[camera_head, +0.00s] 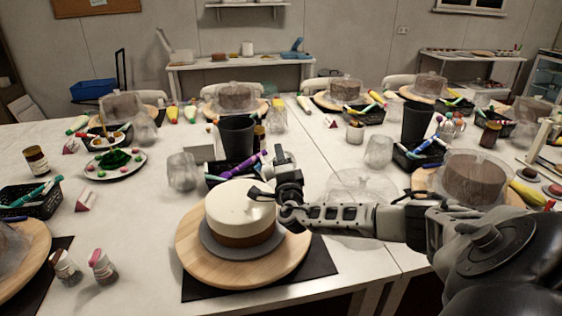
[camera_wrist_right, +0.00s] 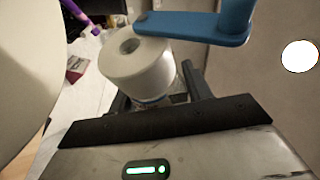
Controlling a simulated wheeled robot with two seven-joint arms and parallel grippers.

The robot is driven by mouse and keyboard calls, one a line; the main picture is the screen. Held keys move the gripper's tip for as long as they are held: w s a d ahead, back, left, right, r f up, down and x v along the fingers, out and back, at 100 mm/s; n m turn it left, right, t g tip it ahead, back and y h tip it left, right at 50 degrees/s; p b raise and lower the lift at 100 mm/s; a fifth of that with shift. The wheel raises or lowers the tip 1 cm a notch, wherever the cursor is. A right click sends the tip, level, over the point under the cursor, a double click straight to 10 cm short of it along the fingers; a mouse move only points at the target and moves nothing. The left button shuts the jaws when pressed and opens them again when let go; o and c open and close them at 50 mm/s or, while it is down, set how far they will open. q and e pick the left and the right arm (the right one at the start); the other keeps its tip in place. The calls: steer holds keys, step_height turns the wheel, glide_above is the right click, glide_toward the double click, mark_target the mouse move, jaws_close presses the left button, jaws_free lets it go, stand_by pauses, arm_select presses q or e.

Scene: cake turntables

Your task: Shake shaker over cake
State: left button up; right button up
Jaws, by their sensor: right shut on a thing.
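The cake (camera_head: 241,205), with white frosting above a brown lower band, sits on a grey turntable plate (camera_head: 240,247) on a round wooden board (camera_head: 198,258). My right gripper (camera_head: 272,186) is beside and slightly above the cake's right edge, its fingers pointing toward it. It is shut on a white, round-topped thing (camera_wrist_right: 140,68) with a round hole, which looks like the shaker and sits between the dark fingers. In the head view the held thing is mostly hidden. The cake edge (camera_wrist_right: 25,70) fills the left of the wrist view. My left gripper is out of view.
A black cup (camera_head: 236,138) and a pen basket (camera_head: 218,176) stand behind the cake. A covered brown cake (camera_head: 474,178) is at right. A blue object (camera_wrist_right: 195,27) shows in the wrist view.

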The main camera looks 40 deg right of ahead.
steer(key=shift+d, duration=0.1)
steer(key=shift+d+r+p, duration=0.25)
steer(key=shift+d+p, duration=0.05)
steer(key=shift+p, duration=0.05)
steer(key=shift+a+f, duration=0.2)
steer(key=shift+a, duration=0.2)
steer(key=shift+a+r+n+t, duration=0.1)
steer(key=shift+r+n+t, duration=0.2)
steer(key=shift+n, duration=0.3)
steer(key=shift+d, duration=0.4)
steer(key=shift+a+f, duration=0.1)
steer(key=shift+a, duration=0.3)
steer(key=shift+a+r+n, duration=0.1)
steer(key=shift+r+n, duration=0.2)
steer(key=shift+n, duration=0.3)
